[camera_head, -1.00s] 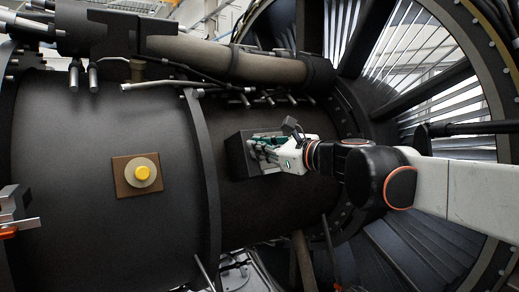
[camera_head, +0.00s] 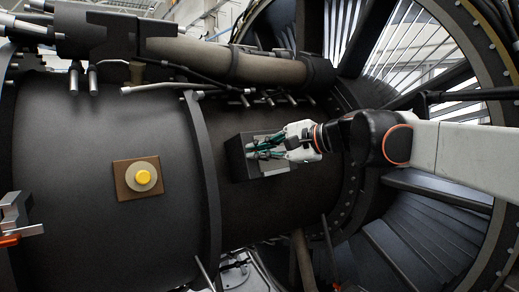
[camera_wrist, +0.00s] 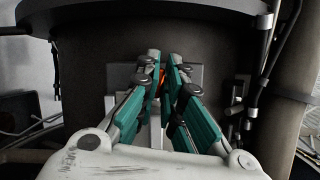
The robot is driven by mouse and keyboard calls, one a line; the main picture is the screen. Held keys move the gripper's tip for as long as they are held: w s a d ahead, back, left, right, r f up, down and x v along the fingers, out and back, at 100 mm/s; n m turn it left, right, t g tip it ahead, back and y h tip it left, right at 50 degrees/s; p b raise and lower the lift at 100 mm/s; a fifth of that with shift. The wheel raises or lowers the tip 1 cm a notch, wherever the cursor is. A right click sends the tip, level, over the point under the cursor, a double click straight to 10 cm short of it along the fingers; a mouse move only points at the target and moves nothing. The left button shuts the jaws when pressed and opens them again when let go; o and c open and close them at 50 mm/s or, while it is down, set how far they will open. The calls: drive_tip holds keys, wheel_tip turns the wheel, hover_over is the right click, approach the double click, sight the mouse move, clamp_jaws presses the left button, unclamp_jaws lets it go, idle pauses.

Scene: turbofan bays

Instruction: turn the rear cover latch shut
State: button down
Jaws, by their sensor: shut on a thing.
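The rear cover latch seems to be on the dark box with a pale plate (camera_head: 277,171), right of the dark casing flange in the head view. My gripper (camera_head: 254,149) reaches it from the right, with its fingertips against the front of the box. In the wrist view, my gripper (camera_wrist: 163,64) has its teal-sided fingers closed around a small orange-red piece, the latch handle (camera_wrist: 162,76). Only a sliver of the handle shows between the fingers. The grey plate (camera_wrist: 118,76) lies behind the fingertips. The handle's exact angle is hidden.
A yellow button (camera_head: 143,178) on a brown plate sits on the casing to the left. A grey bracket with an orange handle (camera_head: 10,240) is at the far left edge. A thick pipe (camera_head: 215,60) runs above, and the fan frame (camera_head: 400,225) stands close to my arm.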

drive_tip(key=shift+n+g, duration=0.4)
drive_tip(key=shift+n, duration=0.7)
drive_tip(key=c, duration=2)
unclamp_jaws()
drive_tip(key=v, duration=1.2)
drive_tip(key=shift+s+a+r, duration=0.1)
drive_tip(key=shift+r, duration=0.1)
drive_tip(key=shift+f+h, duration=0.1)
drive_tip(key=shift+h, duration=0.2)
